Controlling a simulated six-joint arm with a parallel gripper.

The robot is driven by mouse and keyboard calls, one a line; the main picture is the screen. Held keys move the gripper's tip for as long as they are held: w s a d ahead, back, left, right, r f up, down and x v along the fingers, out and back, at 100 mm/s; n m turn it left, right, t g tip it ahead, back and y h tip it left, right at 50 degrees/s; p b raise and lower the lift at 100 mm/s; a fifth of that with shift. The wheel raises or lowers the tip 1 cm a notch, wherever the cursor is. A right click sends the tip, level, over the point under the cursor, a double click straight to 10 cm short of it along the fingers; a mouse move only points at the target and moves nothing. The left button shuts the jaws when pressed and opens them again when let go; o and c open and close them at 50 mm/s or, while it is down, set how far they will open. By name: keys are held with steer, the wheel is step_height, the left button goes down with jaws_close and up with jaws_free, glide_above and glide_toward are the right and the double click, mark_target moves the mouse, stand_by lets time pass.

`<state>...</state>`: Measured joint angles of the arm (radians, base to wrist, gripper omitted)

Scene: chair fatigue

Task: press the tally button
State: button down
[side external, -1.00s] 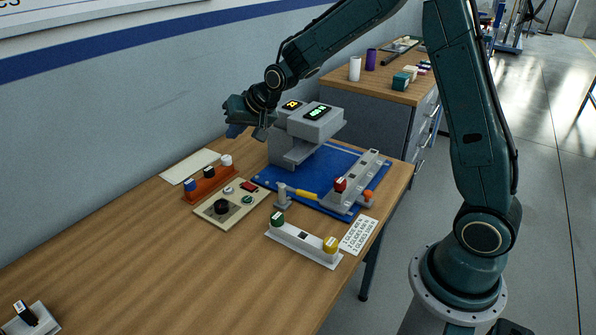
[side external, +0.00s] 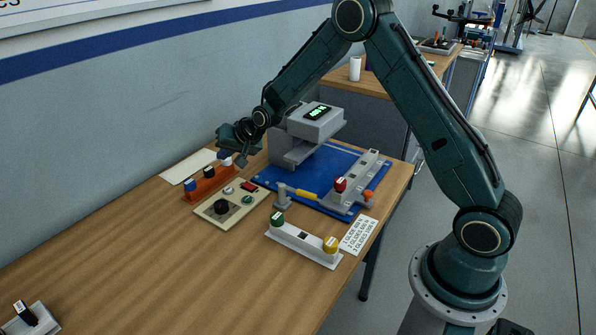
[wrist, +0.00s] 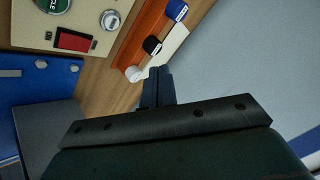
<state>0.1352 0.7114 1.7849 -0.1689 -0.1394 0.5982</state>
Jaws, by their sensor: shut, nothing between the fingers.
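A beige control panel (side external: 231,207) lies on the wooden table, with a black knob (side external: 221,207), a green button (side external: 247,199), a silver button (side external: 229,190) and a red rocker or window (side external: 249,186). In the wrist view the silver button (wrist: 110,20), the red part (wrist: 73,40) and the green button (wrist: 55,5), lettered "CYCLE", show at top left. I cannot read which button is the tally button. My gripper (side external: 240,161) is shut and empty, above and behind the panel near the orange rack. Its fingers (wrist: 157,78) show in the wrist view, beside the white-topped peg.
The orange rack (side external: 203,190) holds blue, black and white pegs. A grey machine (side external: 296,147) with a green-digit display stands on a blue mat (side external: 270,181), close right of my gripper. A white holder (side external: 303,246) lies in front.

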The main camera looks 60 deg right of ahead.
mark_target(231, 191)
steer(key=shift+f, duration=4.35)
steer(key=shift+f, duration=0.85)
steer(key=shift+r, duration=0.85)
stand_by(0.4)
steer(key=shift+r, duration=2.5)
